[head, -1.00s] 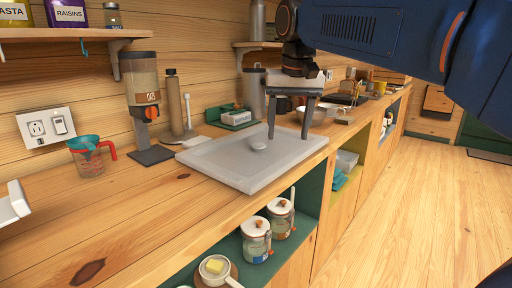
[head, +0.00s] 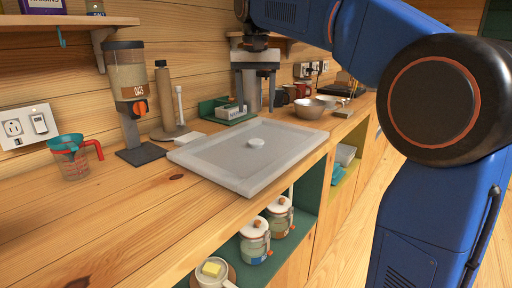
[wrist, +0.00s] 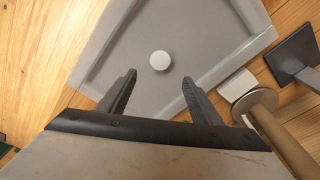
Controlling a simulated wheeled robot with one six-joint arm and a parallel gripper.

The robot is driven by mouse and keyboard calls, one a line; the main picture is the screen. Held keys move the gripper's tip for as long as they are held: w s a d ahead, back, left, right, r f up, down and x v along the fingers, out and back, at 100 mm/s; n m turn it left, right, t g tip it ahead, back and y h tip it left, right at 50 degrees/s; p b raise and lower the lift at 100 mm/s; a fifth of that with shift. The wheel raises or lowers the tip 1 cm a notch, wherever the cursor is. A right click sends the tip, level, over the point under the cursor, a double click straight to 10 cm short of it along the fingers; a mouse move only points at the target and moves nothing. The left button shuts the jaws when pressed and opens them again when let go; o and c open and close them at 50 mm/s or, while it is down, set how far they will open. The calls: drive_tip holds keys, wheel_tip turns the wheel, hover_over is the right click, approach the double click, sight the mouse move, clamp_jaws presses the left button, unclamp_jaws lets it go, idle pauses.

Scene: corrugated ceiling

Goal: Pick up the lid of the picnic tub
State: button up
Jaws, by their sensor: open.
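The lid of the picnic tub (head: 222,158) is a flat grey slab with a raised rim and a round pale knob (head: 256,142) near its middle. It lies on the wooden counter. My gripper (head: 255,108) is open and empty, fingers pointing down, above the far side of the lid in the head view. In the wrist view the lid (wrist: 205,40) fills the upper middle. Its knob (wrist: 160,60) shows between and just beyond the tips of my open gripper (wrist: 158,79), apart from both fingers. Any tub body under the lid is hidden.
An oats dispenser (head: 126,75), a paper-roll holder (head: 163,100) and a green napkin holder (head: 214,110) stand behind the lid. A measuring cup (head: 72,160) is at left, bowls (head: 306,109) at right. Jars (head: 255,240) sit below.

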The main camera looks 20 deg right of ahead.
sight(256, 141)
drive_tip(key=f, duration=0.7)
drive_tip(key=w+f, duration=0.1)
drive_tip(key=f, duration=0.3)
drive_tip(key=shift+d+f, duration=0.1)
drive_tip(key=shift+d, duration=0.05)
drive_tip(key=c, duration=1.3)
